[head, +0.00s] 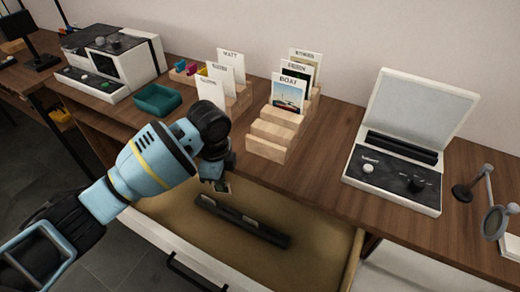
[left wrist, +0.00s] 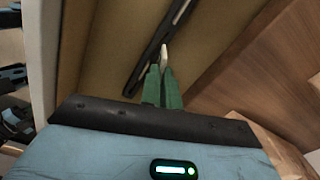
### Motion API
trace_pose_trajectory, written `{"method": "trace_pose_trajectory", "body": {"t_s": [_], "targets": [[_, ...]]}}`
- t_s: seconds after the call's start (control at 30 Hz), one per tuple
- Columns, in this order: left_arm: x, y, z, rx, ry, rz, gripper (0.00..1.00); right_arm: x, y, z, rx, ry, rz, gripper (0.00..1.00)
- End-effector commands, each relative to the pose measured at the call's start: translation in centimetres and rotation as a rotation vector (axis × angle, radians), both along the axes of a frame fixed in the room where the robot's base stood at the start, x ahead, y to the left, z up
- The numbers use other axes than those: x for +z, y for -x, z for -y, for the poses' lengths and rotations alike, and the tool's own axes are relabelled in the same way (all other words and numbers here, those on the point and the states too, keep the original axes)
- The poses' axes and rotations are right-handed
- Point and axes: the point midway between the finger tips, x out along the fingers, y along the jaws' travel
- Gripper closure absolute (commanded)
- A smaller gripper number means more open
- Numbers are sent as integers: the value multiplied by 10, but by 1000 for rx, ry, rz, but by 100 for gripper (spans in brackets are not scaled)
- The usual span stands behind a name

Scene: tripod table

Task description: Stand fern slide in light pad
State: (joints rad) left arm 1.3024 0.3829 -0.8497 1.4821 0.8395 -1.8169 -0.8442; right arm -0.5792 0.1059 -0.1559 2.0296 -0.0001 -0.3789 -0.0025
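My left gripper (head: 217,180) is low over the open drawer, pointing down. Its green fingers (left wrist: 162,86) are close together in the left wrist view, with a thin pale-edged slide (left wrist: 164,54) at their tips. Other pale slide edges (head: 250,222) show in the holder. The light pad (head: 410,105), a white device with an upright panel and black ledge, stands empty at right. My right gripper is out of view.
The open drawer (head: 325,245) lies below the table's front edge. Wooden card racks (head: 268,147) with labelled cards, a teal tray (head: 157,100) and a white machine (head: 125,62) stand on the table. A magnifier stand (head: 490,205) is right of the light pad.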

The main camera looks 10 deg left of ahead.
Motion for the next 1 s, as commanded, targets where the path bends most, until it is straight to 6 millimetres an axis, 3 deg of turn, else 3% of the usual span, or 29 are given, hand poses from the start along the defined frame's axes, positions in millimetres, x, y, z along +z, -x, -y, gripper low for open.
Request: {"method": "trace_pose_trajectory", "body": {"t_s": [0.1, 0.5, 0.8, 1.0], "targets": [[22, 3, -6, 193, -2, 5, 100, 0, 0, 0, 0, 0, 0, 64], [79, 33, -25, 844, -2, 5, 100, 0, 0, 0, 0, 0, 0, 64], [111, 66, -40, 1312, -1, 3, 100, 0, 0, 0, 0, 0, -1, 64], [122, 83, -47, 1518, -1, 1, 100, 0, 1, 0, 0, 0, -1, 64]]}}
